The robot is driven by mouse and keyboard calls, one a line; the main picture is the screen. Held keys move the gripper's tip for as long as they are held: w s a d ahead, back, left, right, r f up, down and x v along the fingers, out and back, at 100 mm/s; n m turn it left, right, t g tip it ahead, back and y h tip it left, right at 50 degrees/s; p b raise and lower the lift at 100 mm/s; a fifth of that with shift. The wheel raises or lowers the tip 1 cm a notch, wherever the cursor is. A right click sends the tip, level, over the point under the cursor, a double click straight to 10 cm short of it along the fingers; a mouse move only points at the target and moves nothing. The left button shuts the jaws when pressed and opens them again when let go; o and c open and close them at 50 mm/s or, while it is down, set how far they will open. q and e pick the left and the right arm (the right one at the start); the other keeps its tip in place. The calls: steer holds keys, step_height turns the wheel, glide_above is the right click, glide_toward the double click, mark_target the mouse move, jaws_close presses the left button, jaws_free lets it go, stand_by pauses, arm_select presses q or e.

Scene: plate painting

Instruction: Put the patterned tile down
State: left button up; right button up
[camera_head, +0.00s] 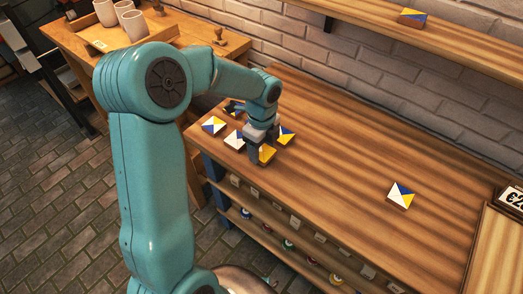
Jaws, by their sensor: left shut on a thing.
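My left arm reaches in from the left, and its gripper (256,152) is low over the left end of the wooden workbench (340,170). It is shut on a patterned tile (267,154) with a yellow face at the bench's front edge. I cannot tell whether this tile touches the bench. Other patterned tiles lie close around: a blue, white and yellow one (213,126) to the left, a mostly white one (235,140) beside the gripper, and one (286,136) just behind it. My right gripper is not in view.
One more tile (401,195) lies alone on the right part of the bench, with clear wood between. A tile (412,17) rests on the wall shelf (460,47). White cups (134,24) stand on the back left table. A price sign (511,198) stands at the right edge.

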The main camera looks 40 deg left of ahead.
arm_select(q)
steer(key=shift+f, duration=0.75)
steer(key=shift+f, duration=0.2)
steer(key=o, duration=1.1)
steer(key=shift+o, duration=0.2)
steer(key=shift+r, duration=0.1)
